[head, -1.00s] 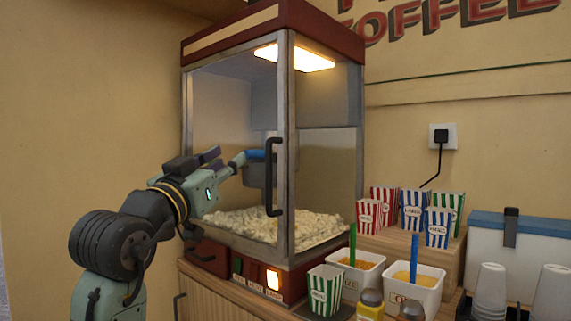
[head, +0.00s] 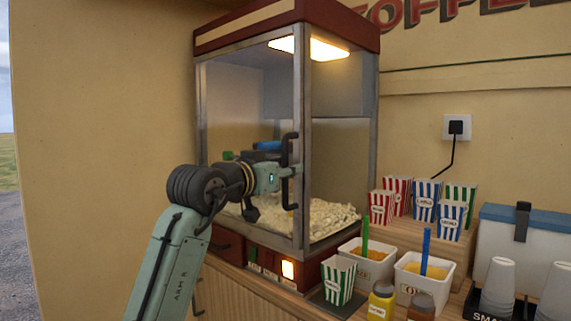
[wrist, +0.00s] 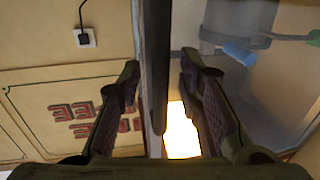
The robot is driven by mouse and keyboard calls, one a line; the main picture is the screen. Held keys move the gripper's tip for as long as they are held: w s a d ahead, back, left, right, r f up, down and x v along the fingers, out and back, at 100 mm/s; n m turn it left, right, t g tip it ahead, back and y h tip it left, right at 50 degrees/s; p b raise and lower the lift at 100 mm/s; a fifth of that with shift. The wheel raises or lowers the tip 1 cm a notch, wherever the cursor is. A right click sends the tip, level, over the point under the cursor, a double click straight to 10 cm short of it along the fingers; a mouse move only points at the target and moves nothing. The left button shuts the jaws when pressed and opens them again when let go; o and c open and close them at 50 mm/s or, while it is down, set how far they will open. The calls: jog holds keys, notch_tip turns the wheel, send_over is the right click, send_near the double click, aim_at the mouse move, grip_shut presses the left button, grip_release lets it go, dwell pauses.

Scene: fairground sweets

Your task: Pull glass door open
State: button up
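The glass door (head: 232,110) is the front of a red-topped popcorn cabinet and looks closed in the head view. Its black upright bar handle (head: 290,142) is at the right side of the door. My gripper (head: 290,171) is at the middle of this handle. In the wrist view, the dark handle bar (wrist: 160,112) runs between the two fingers of my gripper (wrist: 160,82). The fingers are apart, with a gap on each side of the bar. The arm hides part of the door's lower glass.
Popcorn (head: 330,215) lies inside the cabinet, under a lit lamp (head: 325,48). A striped box (head: 339,281), white tubs (head: 423,281) and bottles stand on the counter to the right. Paper cups (head: 497,283) are further right. The wall left of the cabinet is bare.

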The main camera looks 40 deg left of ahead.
jog(key=shift+w, duration=0.25)
jog(key=shift+c, duration=0.4)
grip_shut()
dwell(0.4)
